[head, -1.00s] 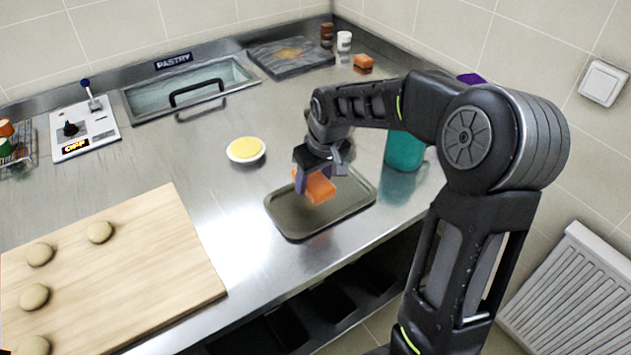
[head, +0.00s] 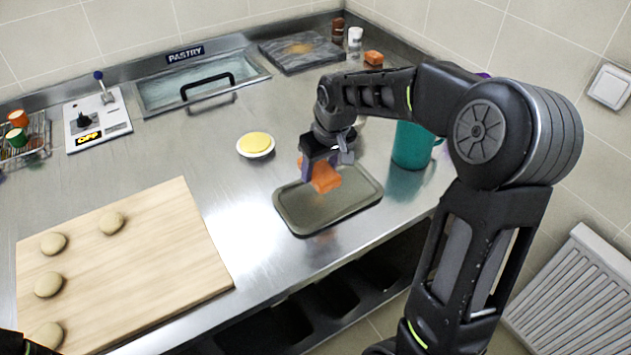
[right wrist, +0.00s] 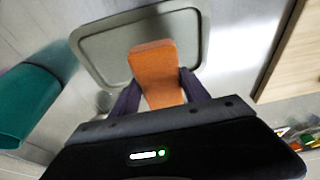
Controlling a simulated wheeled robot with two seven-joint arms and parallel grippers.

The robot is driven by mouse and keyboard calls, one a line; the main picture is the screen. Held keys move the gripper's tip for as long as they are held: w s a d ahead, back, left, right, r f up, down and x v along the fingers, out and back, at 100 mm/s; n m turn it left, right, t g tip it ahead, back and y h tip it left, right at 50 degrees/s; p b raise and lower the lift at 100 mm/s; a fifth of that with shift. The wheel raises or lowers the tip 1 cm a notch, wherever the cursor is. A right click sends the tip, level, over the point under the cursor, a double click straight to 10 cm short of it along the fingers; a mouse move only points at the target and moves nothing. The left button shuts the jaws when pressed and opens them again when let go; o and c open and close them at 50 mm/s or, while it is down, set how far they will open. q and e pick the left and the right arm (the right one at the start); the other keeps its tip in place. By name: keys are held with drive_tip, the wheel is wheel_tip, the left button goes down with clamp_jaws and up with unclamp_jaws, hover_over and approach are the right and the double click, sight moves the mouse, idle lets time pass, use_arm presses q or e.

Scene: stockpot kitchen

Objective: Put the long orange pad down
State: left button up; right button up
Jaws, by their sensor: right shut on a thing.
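The long orange pad (head: 326,178) is held in my right gripper (head: 320,168). In the right wrist view the pad (right wrist: 155,72) stands out from between the two dark purple fingers (right wrist: 156,95), which are shut on its sides. The pad is over the grey-brown tray (head: 300,222), towards its back edge in the head view. It looks a little above the tray floor; I cannot tell if any part touches. The tray also shows in the right wrist view (right wrist: 100,48), with nothing else visible in it. My left gripper is out of view.
A teal pitcher (head: 411,146) stands close right of the tray. A white dish with yellow contents (head: 256,146) is to its left. A wooden board (head: 150,245) with several dough balls lies front left. A smaller orange block (head: 373,58) sits at the back. Bare steel surrounds the tray.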

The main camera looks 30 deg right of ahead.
drive_tip(key=w+a+r, duration=0.2)
drive_tip(key=a, duration=1.4)
